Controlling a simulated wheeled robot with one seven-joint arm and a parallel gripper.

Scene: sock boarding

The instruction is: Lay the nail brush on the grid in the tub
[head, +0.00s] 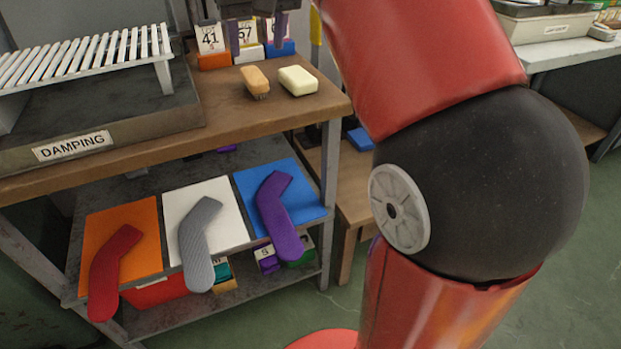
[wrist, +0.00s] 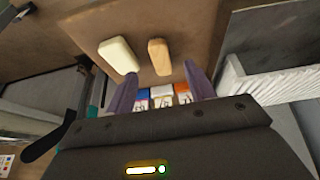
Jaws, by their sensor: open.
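The nail brush (head: 255,77), tan-orange on top with dark bristles beneath, lies on the wooden bench top (head: 235,112). In the wrist view the brush (wrist: 158,58) is just beyond the fingertips, between their lines. My gripper (head: 257,45) is open and empty above the bench, behind the brush in the head view; its two purple fingers (wrist: 160,84) show in the wrist view. The grey tub (head: 155,118), labelled DAMPING, stands at the left of the bench. The white slatted grid (head: 95,50) is at its top; the wrist view shows the grid (wrist: 268,84) at right.
A cream soap bar (head: 297,80) lies right next to the brush. Numbered cards on orange (head: 214,61), white and blue blocks stand behind. The lower shelf holds coloured boards with red (head: 112,270), grey and purple sock shapes. My red arm covers the right middle.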

